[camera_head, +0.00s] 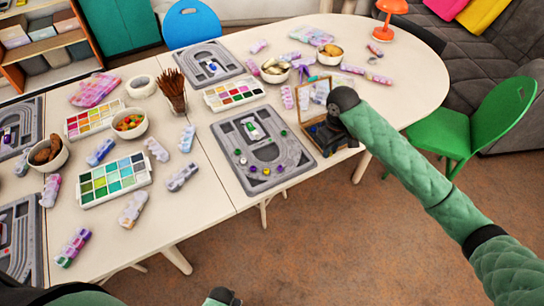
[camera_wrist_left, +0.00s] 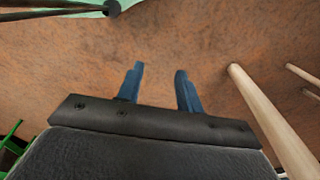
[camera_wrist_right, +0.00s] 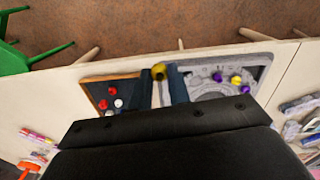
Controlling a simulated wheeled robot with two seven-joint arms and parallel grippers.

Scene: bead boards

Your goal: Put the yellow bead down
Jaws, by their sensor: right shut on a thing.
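My right gripper (camera_wrist_right: 160,76) is shut on a yellow bead (camera_wrist_right: 158,71), which shows between its fingertips in the right wrist view. In the head view the right gripper (camera_head: 328,135) is over the wooden box (camera_head: 309,126); I cannot make out the held bead there. In the right wrist view the box (camera_wrist_right: 90,92) lies left of the fingers and holds red and white beads. The grey bead board (camera_wrist_right: 262,62) lies right of them, with purple and yellow beads on it. The board also shows in the head view (camera_head: 232,133). My left gripper (camera_wrist_left: 158,78) is open and empty above the floor.
Paint palettes (camera_head: 115,180), bowls (camera_head: 130,124) and a cup of brown sticks (camera_head: 172,88) crowd the table's left part. Another grey board (camera_head: 208,66) lies behind. A green chair (camera_head: 490,120) stands at the right. The table's right end is mostly clear.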

